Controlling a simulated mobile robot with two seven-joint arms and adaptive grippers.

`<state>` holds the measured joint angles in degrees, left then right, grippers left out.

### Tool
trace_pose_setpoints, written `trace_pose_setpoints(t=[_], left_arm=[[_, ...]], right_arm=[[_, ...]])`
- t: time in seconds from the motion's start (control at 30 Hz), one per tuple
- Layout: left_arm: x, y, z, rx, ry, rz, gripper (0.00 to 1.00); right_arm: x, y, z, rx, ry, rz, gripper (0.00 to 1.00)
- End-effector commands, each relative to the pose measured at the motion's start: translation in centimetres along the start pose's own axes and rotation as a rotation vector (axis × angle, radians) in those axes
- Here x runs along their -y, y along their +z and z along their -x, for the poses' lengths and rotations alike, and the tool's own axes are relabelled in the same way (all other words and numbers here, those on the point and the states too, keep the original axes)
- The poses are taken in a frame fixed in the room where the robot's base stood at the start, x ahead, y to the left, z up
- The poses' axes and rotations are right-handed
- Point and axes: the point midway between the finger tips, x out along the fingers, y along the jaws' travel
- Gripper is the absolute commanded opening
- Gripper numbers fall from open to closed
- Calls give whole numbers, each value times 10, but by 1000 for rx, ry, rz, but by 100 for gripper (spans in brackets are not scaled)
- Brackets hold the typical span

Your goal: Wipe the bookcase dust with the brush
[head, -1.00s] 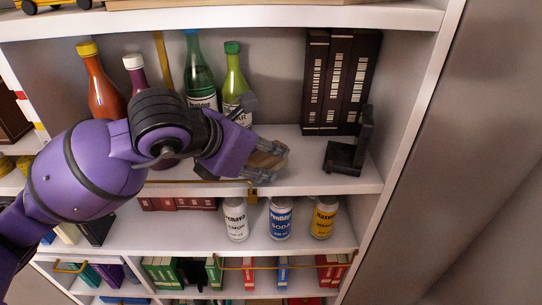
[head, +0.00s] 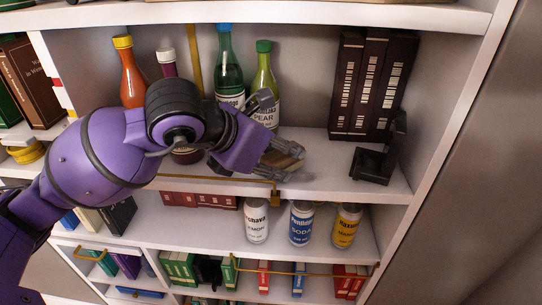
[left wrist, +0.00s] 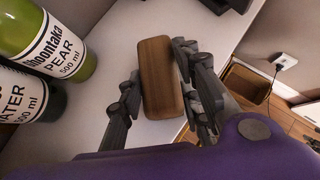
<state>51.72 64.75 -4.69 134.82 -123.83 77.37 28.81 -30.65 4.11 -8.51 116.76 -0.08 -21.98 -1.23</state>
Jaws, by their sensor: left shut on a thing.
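The brush shows as a brown wooden block (left wrist: 160,75) in the left wrist view, and its wooden edge (head: 286,147) shows in the head view. My left gripper (head: 283,160) is shut on it, with fingers on both sides in the left wrist view (left wrist: 155,95). The brush is at the bookcase's upper white shelf (head: 330,172), near its front edge. Its bristles are hidden, and I cannot tell whether it touches the shelf. I cannot make out dust on the shelf. My right gripper is not in view.
Several bottles, including a green pear bottle (head: 263,90), stand left of and behind the gripper. A black bookend (head: 378,160) and dark books (head: 365,85) stand to the right. Cans (head: 301,222) stand on the shelf below. Shelf surface between brush and bookend looks clear.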

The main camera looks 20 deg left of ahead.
Motion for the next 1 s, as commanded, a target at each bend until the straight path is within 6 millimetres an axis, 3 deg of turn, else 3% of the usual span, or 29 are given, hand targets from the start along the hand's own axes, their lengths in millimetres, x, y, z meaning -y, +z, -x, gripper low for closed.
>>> trace_pose_setpoints(t=[1.0], left_arm=[[44, 28, -33, 1, -4, 1, 0]], right_arm=[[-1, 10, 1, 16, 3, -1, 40]])
